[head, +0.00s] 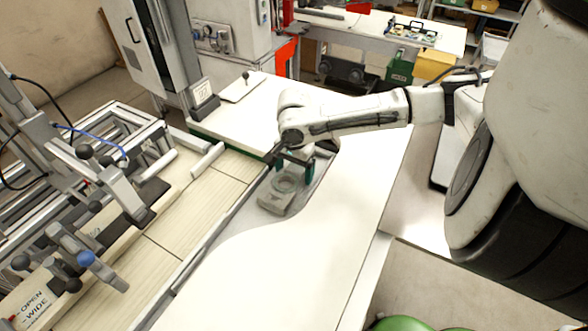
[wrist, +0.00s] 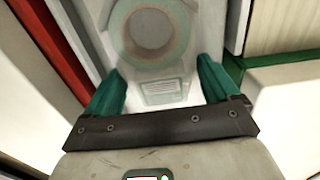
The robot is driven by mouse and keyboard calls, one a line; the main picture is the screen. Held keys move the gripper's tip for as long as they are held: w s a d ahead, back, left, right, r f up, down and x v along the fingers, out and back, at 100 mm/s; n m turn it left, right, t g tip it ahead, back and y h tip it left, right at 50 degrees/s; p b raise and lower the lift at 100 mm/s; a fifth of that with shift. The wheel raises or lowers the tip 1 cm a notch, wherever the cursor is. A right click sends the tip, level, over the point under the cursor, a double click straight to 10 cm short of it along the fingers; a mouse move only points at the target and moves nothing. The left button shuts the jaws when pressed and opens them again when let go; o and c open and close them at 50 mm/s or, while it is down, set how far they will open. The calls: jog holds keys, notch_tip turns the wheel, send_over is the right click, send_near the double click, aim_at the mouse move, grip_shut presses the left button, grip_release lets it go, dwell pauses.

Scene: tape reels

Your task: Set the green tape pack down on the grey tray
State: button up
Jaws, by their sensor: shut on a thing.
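The green tape pack (wrist: 162,92) is a clear, pale case with a greenish ring inside and a small printed label. In the wrist view its near end sits between the teal fingers of my gripper (wrist: 163,88), which is shut on it. In the head view my gripper (head: 294,168) is over the far part of the table, with the pack (head: 285,184) under it.
Pale boards (head: 180,215) and a metal frame machine (head: 100,190) stand to the left. A white cabinet (head: 145,45) and a small plate with a knob (head: 243,87) are behind.

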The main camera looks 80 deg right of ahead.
jog(key=o, duration=0.9)
jog(key=shift+f, duration=0.1)
notch_tip(320, 180, up, 12)
jog(key=shift+r+b, duration=0.2)
jog(key=shift+b, duration=0.1)
